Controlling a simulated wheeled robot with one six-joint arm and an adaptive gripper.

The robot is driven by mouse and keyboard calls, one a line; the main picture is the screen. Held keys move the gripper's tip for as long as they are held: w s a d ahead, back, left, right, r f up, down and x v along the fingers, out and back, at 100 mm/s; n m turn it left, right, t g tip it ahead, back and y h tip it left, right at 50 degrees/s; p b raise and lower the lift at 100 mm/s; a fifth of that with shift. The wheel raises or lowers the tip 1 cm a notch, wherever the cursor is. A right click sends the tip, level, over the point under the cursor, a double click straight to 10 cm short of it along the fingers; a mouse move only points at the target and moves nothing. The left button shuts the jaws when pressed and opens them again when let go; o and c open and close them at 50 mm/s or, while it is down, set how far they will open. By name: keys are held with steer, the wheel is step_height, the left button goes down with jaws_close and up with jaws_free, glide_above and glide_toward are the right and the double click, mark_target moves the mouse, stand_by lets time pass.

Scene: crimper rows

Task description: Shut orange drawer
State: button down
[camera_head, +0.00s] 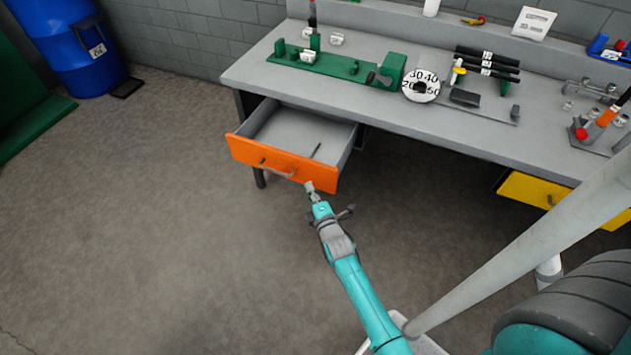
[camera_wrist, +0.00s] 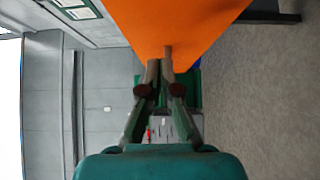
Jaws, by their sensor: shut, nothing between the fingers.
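The orange drawer (camera_head: 283,163) is pulled out from under the left end of the grey workbench. Its inside is visible, with a thin dark object (camera_head: 316,150) lying near the right side. Its handle (camera_head: 277,171) is on the orange front. My gripper (camera_head: 310,187) is shut and empty, at the right part of the drawer front. In the wrist view the orange drawer front (camera_wrist: 190,25) fills the top middle, and my gripper (camera_wrist: 167,55) has its fingertips together at its lower edge. I cannot tell whether they touch it.
The grey workbench (camera_head: 300,92) carries a green fixture (camera_head: 330,66), a round number dial (camera_head: 421,85) and black tools. A yellow drawer (camera_head: 535,190) sits at the right. A blue barrel (camera_head: 70,45) stands at the far left. The floor left of the drawer is clear.

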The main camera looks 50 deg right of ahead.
mark_target(312, 173)
steer(key=shift+w+d, duration=0.3)
steer(key=shift+d, duration=0.6)
steer(key=shift+w+d, duration=0.25)
steer(key=shift+d, duration=0.65)
steer(key=shift+d, duration=0.15)
